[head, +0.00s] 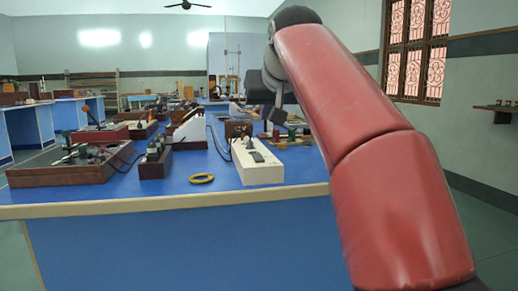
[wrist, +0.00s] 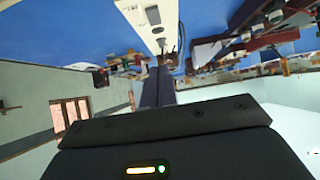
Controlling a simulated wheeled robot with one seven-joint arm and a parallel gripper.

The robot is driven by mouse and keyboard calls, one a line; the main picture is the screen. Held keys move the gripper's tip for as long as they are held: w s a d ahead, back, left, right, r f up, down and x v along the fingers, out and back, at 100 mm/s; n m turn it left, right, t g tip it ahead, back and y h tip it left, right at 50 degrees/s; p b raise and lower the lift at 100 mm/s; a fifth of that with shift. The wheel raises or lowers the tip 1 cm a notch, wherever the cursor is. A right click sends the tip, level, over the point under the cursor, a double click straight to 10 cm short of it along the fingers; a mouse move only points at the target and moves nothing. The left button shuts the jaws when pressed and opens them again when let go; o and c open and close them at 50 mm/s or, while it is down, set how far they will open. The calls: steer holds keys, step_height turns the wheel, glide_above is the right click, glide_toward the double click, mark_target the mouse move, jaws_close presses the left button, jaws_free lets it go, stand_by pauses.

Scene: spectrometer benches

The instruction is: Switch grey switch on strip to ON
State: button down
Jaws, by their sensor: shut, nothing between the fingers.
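The white strip (head: 258,168) lies on the blue bench near its front edge. A dark grey switch (head: 258,157) sits on its top face, with a second small dark fitting nearer its far end. In the wrist view the strip (wrist: 130,12) is at the top, with the grey switch (wrist: 152,15) on it. My gripper (head: 270,127) is above the bench behind the strip's far end, pointing down, partly hidden by my arm. In the wrist view its shut, empty fingers (wrist: 158,72) appear below the strip, apart from the switch. I cannot read the switch's position.
A brass-coloured ring (head: 201,178) lies left of the strip. A dark wooden box (head: 155,163) and a white wedge-shaped unit (head: 188,130) stand further left. A brown tray (head: 60,173) is at the far left. Cables run near the strip. Bare blue bench lies around the ring.

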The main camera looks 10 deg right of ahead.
steer(key=shift+w+f, duration=0.1)
steer(key=b, duration=0.2)
glide_above(259, 158)
steer(key=s, duration=0.2)
steer(key=f, duration=0.5)
steer(key=shift+w+f, duration=0.25)
steer(key=shift+f, duration=0.05)
steer(key=f, duration=0.1)
steer(key=w+f+b, duration=0.1)
steer(key=shift+f, duration=0.35)
steer(key=shift+w+f+b, duration=0.1)
steer(key=shift+f+b, duration=0.45)
steer(key=shift+f, duration=0.25)
steer(key=shift+r, duration=0.1)
steer(key=shift+w+r+p, duration=0.1)
steer(key=shift+p, duration=0.7)
steer(key=shift+g+p, duration=0.3)
steer(key=shift+p, duration=0.15)
steer(key=shift+f+b, duration=0.35)
